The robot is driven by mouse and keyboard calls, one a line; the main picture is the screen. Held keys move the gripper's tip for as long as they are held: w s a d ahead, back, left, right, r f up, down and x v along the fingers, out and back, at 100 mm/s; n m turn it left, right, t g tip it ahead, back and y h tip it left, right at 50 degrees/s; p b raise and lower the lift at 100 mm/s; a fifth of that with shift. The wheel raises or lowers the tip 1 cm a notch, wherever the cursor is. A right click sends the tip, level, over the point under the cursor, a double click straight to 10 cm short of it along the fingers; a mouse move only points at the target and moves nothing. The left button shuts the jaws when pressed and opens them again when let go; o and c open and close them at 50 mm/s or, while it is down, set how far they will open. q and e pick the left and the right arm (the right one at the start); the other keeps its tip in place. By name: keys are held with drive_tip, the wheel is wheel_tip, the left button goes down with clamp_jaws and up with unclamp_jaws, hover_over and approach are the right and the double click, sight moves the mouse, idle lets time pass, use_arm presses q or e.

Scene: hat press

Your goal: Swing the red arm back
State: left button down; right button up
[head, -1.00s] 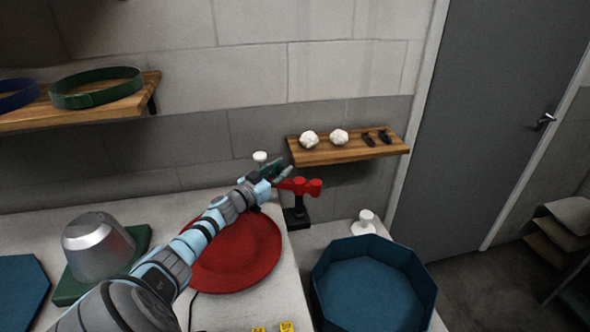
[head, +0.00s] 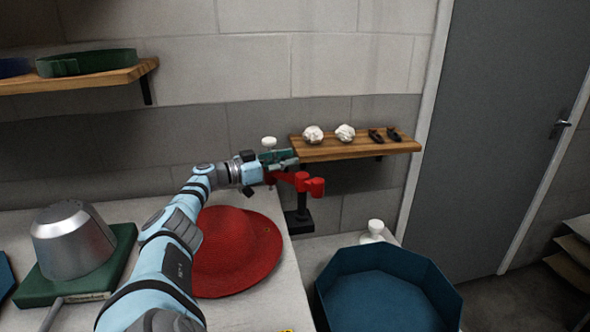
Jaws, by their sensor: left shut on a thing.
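The red arm (head: 301,182) juts from a black upright post (head: 299,217) at the right end of the table, with a rounded red end toward the right. My left gripper (head: 281,160) is at the left part of the red arm and shut on it; its fingers hide that part of the arm. A red hat (head: 238,255) lies on the table below my left arm. My right gripper is out of view.
A metal hat block (head: 72,240) stands on a green base (head: 120,262) at left. A blue octagonal bin (head: 385,300) and a white knob-topped piece (head: 375,230) are at right. A wooden shelf (head: 360,150) with small items hangs behind the red arm.

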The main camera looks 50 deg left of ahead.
use_arm(q)
drive_tip(key=c, duration=1.7)
unclamp_jaws()
drive_tip(key=shift+o, duration=0.2)
